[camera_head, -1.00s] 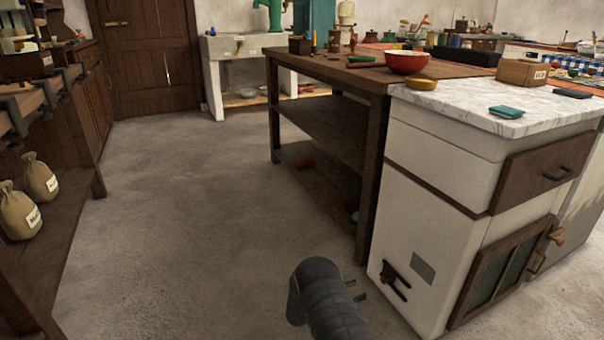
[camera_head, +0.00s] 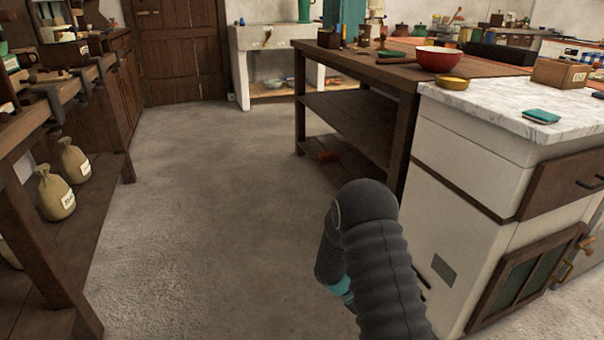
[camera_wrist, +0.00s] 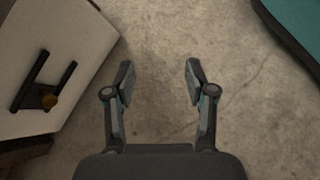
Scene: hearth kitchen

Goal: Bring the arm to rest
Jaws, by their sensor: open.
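My gripper (camera_wrist: 159,82) shows in the wrist view with its two fingers spread apart. It is open and nothing is between the fingers; bare floor lies below it. In the head view my dark ribbed arm rises at the bottom right of centre, in front of the white cabinet. The fingers are hidden there behind or below the arm.
The white marble-topped cabinet (camera_head: 465,165) stands close on the right, beside a dark wooden table (camera_head: 390,75) with a red bowl (camera_head: 438,59). A workbench (camera_head: 35,125) with sacks (camera_head: 56,192) below lines the left. The concrete floor (camera_head: 200,200) between is clear.

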